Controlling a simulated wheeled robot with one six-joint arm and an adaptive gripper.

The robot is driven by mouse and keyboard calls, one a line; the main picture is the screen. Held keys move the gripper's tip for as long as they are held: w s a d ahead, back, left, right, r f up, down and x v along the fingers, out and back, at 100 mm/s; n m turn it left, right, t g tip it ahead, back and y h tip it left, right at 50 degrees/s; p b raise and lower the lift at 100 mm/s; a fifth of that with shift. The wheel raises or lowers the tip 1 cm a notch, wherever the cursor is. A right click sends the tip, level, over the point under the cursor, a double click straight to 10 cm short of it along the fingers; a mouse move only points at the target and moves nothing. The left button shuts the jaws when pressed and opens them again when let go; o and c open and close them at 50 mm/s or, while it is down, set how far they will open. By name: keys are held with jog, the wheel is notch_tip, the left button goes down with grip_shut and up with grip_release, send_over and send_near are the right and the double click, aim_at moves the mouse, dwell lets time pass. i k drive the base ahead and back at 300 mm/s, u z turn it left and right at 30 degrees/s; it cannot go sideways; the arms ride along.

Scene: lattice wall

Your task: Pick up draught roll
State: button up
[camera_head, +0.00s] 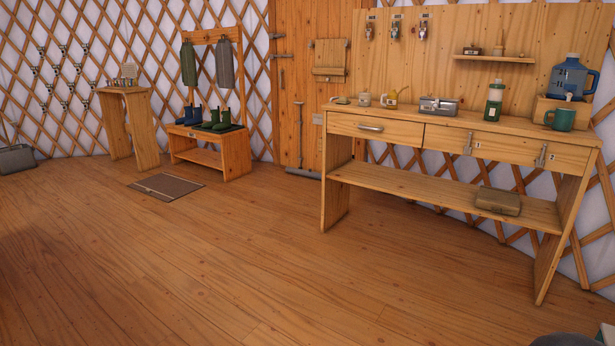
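A thin grey bar-like roll (303,173), which looks like the draught roll, lies on the floor along the foot of the wooden door (292,60). It is small in the view, so its material is hard to tell. A thin upright rod on the door ends just above it. My gripper is not in view.
A workbench (375,115) with bottles, a mug and a lower shelf stands at right, near the door. A boot bench (237,150), a tall stand (140,150) and a floor mat (166,187) are at left. The middle floor is clear. A dark shape (567,340) shows at bottom right.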

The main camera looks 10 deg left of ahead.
aim_at(302, 172)
jog(key=u, duration=0.35)
jog(key=i, duration=1.05)
jog(key=u, duration=0.8)
jog(key=i, duration=2.15)
jog(key=u, duration=0.45)
jog(key=i, duration=1.95)
jog(key=z, duration=0.25)
jog(key=i, duration=1.85)
jog(key=z, duration=1.35)
jog(key=i, duration=1.4)
jog(key=z, duration=1.25)
jog(key=i, duration=0.5)
jog(key=z, duration=0.1)
